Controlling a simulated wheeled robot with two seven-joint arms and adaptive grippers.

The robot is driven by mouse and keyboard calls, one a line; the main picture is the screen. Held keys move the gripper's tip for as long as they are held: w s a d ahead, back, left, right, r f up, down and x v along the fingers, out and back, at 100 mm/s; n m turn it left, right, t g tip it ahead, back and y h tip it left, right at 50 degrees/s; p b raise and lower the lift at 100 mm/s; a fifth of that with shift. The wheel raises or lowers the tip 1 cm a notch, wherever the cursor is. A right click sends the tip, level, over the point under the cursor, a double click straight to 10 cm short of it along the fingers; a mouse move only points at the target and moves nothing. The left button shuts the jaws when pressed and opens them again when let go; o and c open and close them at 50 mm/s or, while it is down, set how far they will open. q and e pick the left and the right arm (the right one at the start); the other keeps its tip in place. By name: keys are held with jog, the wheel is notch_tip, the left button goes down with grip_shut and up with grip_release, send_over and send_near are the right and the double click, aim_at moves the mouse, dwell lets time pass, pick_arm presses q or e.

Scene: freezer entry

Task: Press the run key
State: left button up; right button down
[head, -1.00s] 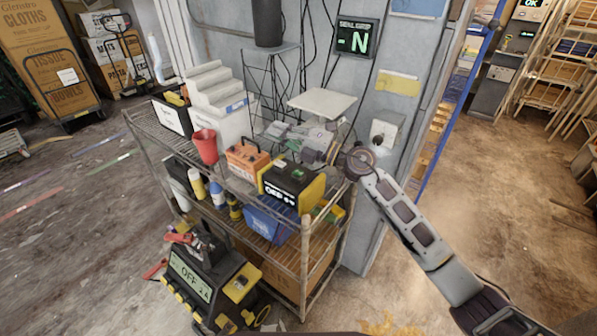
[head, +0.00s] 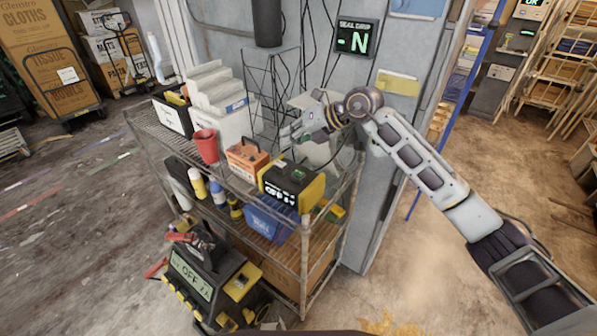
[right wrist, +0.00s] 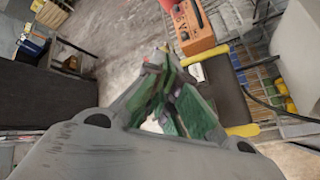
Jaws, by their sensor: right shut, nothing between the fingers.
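A black and yellow wheeled unit (head: 205,280) stands on the floor at the lower left of the head view, its lit display reading OFF. A yellow panel with a small dark control (head: 240,282) is on its right side. I cannot tell which control is the run key. A smaller black and yellow unit (head: 290,185) sits on the rack's top shelf, also in the right wrist view (right wrist: 220,92). My right gripper (head: 292,133) is shut and empty, above and behind this unit, apart from it. Its green fingers (right wrist: 163,75) show in the right wrist view. My left gripper is out of view.
The wire rack (head: 306,260) also holds an orange unit (head: 246,158), a red cup (head: 206,146), spray bottles and a blue bin (head: 268,222). A wall display (head: 355,38) shows a green N. Floor to the left is mostly clear.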

jog(key=d+h, duration=0.1)
jog(key=w+d+h, duration=0.1)
jog(key=d, duration=0.1)
jog(key=shift+w+r+t, duration=0.15)
jog(key=shift+w+t, duration=0.05)
jog(key=shift+t, duration=0.2)
jog(key=b, duration=0.4)
send_over(298, 173)
jog(key=w, duration=0.2)
jog(key=shift+s+d+f, duration=0.15)
jog(key=shift+d+f, duration=0.05)
jog(key=shift+f, duration=1.6)
jog(key=shift+s+d+f, duration=0.1)
jog(key=shift+d+f, duration=0.05)
jog(key=shift+f, duration=1.65)
jog(key=shift+f+b, duration=0.3)
jog(key=shift+f, duration=0.5)
